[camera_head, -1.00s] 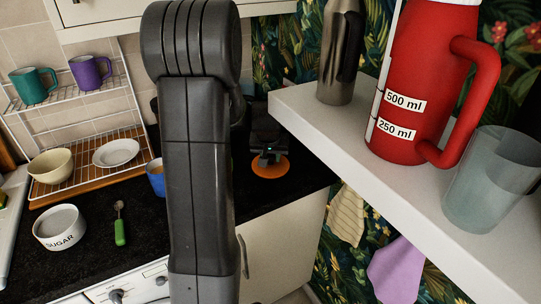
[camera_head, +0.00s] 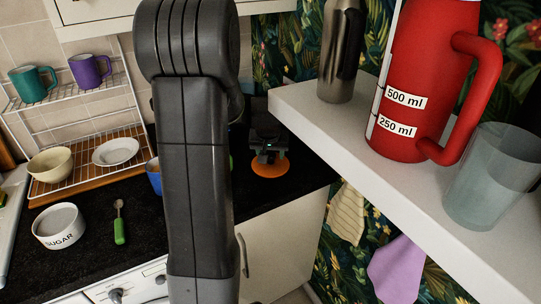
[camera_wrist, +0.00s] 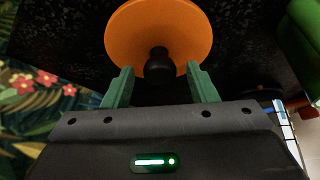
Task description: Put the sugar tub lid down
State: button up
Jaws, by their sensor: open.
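The orange sugar tub lid (camera_head: 270,170) lies on the black countertop towards the back, right of my arm in the head view. In the wrist view the round lid (camera_wrist: 155,28) shows with its dark knob (camera_wrist: 159,66) pointing towards me. My gripper (camera_wrist: 160,75) is open, with one green finger on each side of the knob and a gap visible on both sides. In the head view my gripper (camera_head: 268,154) is small and dark just above the lid. The white sugar tub (camera_head: 59,228) stands uncovered at the left of the counter.
A green-handled spoon (camera_head: 119,228) and a blue mug (camera_head: 155,176) are on the counter. A dish rack (camera_head: 90,165) stands behind. A white shelf (camera_head: 400,190) at right holds a red jug (camera_head: 420,90), a grey cup (camera_head: 490,175) and a metal flask (camera_head: 340,60).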

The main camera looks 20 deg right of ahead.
jog(key=s+a+b, duration=0.1)
jog(key=s+a, duration=0.1)
jog(key=s, duration=0.1)
jog(key=s+a, duration=0.2)
jog(key=s, duration=0.2)
jog(key=s+a+b, duration=0.1)
jog(key=s+a, duration=0.1)
jog(key=s, duration=0.1)
jog(key=shift+s+b, duration=0.25)
jog(key=shift+b, duration=0.05)
jog(key=w+d+p, duration=0.1)
jog(key=w+d, duration=0.1)
jog(key=w, duration=0.1)
jog(key=w+d+p, duration=0.1)
jog(key=w+d, duration=0.1)
jog(key=w, duration=0.2)
jog(key=w+d+p, duration=0.1)
jog(key=w+d, duration=0.1)
jog(key=w, duration=0.1)
jog(key=shift+w, duration=0.3)
jog(key=shift+w+d+f, duration=0.15)
jog(key=shift+w+f, duration=0.05)
jog(key=shift+f, duration=0.4)
jog(key=shift+r, duration=0.1)
